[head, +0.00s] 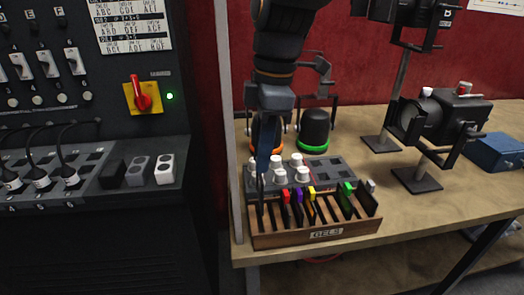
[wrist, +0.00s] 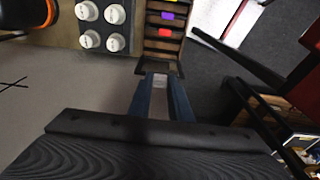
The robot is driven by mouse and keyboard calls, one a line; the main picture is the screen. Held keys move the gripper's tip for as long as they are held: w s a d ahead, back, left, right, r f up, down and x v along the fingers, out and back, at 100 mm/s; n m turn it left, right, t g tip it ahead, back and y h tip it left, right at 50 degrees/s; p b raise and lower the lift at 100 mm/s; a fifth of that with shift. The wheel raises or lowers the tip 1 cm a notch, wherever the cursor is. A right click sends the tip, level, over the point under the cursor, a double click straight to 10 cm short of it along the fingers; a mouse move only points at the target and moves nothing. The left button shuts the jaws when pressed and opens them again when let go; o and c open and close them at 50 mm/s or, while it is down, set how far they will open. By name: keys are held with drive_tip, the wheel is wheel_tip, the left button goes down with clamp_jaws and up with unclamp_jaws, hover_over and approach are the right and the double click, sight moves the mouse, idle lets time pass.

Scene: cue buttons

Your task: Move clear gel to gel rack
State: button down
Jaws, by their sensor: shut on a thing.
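The gel rack (head: 318,235) is a wooden slotted box marked "GELS" at the table's front left. It also shows at the top of the wrist view (wrist: 183,45). My gripper (head: 264,172) points down over the rack's left end. Its blue fingers (wrist: 160,84) are shut on a thin dark-framed gel, apparently the clear gel (head: 261,202). That gel stands roughly upright at the leftmost part of the rack, left of the red-tabbed gel. Whether its lower edge is seated in a slot is hard to tell. My fingers hide its top edge.
Gels with red, purple, yellow and green tabs stand in the rack, with a pale-tabbed one (head: 371,190) at the right end. A grey tray with white knobs (head: 331,170) lies behind. A metal post (head: 230,130) and control console (head: 90,190) stand close left. Lamps (head: 440,115) stand right.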

wheel_tip(320, 180, down, 10)
drive_tip(key=b, duration=0.5)
idle(3.2)
drive_tip(key=shift+r, duration=0.15)
drive_tip(key=c, duration=1.5)
unclamp_jaws()
drive_tip(key=shift+c, duration=0.2)
wheel_tip(320, 180, up, 8)
drive_tip(key=d, duration=0.1)
drive_tip(key=shift+w+b, duration=0.15)
drive_tip(key=shift+b, duration=0.2)
